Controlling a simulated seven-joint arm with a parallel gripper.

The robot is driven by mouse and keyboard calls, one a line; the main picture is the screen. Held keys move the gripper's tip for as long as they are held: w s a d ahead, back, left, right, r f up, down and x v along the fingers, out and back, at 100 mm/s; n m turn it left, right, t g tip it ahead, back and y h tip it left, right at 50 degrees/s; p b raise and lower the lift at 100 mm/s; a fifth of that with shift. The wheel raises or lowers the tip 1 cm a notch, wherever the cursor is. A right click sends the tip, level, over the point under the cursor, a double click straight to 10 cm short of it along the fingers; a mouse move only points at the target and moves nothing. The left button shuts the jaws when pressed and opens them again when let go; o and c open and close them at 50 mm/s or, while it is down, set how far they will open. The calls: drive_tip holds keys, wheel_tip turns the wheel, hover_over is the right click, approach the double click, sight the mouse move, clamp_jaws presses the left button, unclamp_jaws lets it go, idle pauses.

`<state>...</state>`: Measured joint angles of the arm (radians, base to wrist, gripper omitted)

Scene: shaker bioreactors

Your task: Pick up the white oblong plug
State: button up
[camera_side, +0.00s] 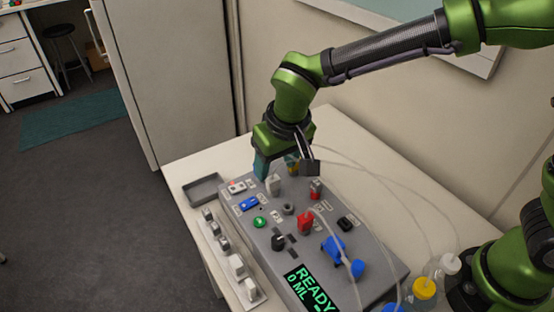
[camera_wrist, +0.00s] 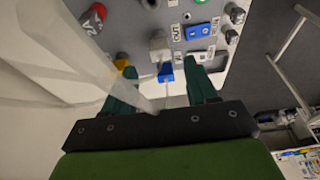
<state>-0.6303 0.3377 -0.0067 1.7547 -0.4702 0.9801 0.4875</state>
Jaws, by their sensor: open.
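A pale, upright oblong block (camera_side: 273,185), which looks like the white oblong plug, stands near the far end of the grey device top. In the wrist view the pale block (camera_wrist: 158,45) lies just beyond the fingertips, with a small blue piece (camera_wrist: 165,72) between it and my gripper. My gripper (camera_side: 276,172) points down over this end of the device. Its teal fingers are apart in the wrist view (camera_wrist: 162,70), and the pale block is not gripped. Other white blocks (camera_side: 237,265) sit in a strip along the device's front left side.
The grey device (camera_side: 330,208) carries a blue switch (camera_side: 248,203), a red part (camera_side: 305,223), a blue valve (camera_side: 337,250) and a READY display (camera_side: 300,287). Clear tubes cross its right side. A shallow grey tray (camera_side: 203,188) lies left. Bottles (camera_side: 424,288) stand at lower right.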

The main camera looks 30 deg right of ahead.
sight(273, 178)
drive_tip(key=shift+x, duration=2.9)
drive_tip(key=shift+s, duration=0.15)
drive_tip(key=c, duration=1.1)
